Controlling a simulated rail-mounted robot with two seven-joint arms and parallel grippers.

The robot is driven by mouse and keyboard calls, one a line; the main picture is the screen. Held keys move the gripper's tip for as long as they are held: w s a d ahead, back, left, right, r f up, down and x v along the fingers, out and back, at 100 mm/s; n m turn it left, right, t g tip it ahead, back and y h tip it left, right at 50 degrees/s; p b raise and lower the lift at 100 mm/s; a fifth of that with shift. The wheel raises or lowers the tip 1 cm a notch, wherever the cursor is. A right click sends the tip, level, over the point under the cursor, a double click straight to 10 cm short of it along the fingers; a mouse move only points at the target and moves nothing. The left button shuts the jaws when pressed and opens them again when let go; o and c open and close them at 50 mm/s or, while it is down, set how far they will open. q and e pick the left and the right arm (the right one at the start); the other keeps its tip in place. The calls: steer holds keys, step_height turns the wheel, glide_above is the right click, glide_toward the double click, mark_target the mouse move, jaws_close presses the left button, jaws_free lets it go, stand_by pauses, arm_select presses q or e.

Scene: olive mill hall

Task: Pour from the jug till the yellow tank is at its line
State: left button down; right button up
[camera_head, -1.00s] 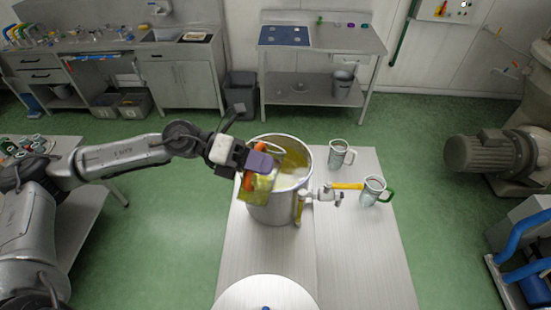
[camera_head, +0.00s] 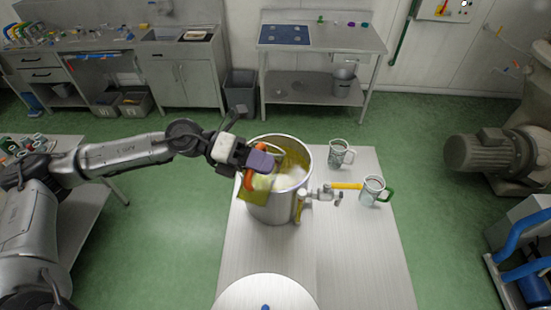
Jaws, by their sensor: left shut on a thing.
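The steel tank (camera_head: 272,212) stands on the bench with an open top, a tap with a yellow lever (camera_head: 346,186) and a yellow upright strip (camera_head: 299,206) on its front right. My left gripper (camera_head: 259,163) is shut on the orange handle (camera_head: 248,180) of a see-through, yellowish jug (camera_head: 253,195). The jug is tilted over the tank's left rim. Yellow shows on the tank's inner wall and a pale patch inside. I cannot make out a stream, the liquid level or the line. My right gripper is not in view.
A round pale lid-like top (camera_head: 265,295) is at the near edge. The bench's front right (camera_head: 365,255) is clear.

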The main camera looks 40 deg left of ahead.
arm_select(q)
steer(key=shift+w+r+n+p, duration=0.15)
steer(key=shift+r+n+p, duration=0.15)
steer(key=shift+p, duration=0.1)
stand_by(0.7)
steer(key=shift+f, duration=0.1)
